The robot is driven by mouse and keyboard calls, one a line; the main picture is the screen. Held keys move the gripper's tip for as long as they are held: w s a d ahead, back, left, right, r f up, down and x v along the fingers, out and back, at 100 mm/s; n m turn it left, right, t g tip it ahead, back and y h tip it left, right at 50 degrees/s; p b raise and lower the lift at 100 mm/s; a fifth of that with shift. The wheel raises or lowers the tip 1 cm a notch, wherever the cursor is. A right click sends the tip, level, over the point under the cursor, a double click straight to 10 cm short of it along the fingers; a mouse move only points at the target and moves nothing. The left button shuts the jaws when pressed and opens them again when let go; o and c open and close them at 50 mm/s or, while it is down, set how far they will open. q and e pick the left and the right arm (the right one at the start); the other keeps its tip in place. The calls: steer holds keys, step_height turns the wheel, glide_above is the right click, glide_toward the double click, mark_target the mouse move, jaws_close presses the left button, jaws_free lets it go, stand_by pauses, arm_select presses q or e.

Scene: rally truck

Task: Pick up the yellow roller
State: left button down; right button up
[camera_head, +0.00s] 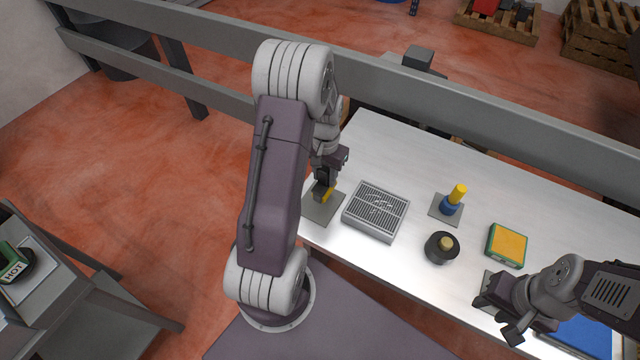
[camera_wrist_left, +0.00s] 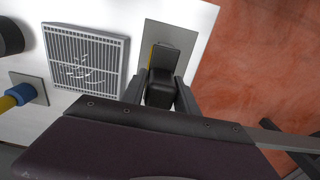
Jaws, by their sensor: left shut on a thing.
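My left gripper (camera_head: 325,184) reaches down over the grey square pad (camera_head: 312,212) at the table's left end. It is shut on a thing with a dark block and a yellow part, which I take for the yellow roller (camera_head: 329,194). Only a yellow sliver of the roller (camera_wrist_left: 151,56) shows in the left wrist view, beside the dark fingers (camera_wrist_left: 161,85). The fingers hide most of it, and I cannot tell whether it touches the pad. My right gripper (camera_head: 498,316) is open and empty at the table's front right.
A grey grille box (camera_head: 376,211) stands just right of the left gripper. Further right are a blue-and-yellow upright piece (camera_head: 454,198) on a pad, a dark round knob (camera_head: 441,248) and a green-and-yellow box (camera_head: 507,246). A grey rail (camera_head: 440,103) runs behind the table.

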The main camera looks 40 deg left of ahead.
arm_select(q)
steer(key=w+d+r, duration=0.6)
steer(key=w+d, duration=0.1)
steer(key=shift+w, duration=0.3)
steer(key=c, duration=1.5)
jaws_free()
jaws_close()
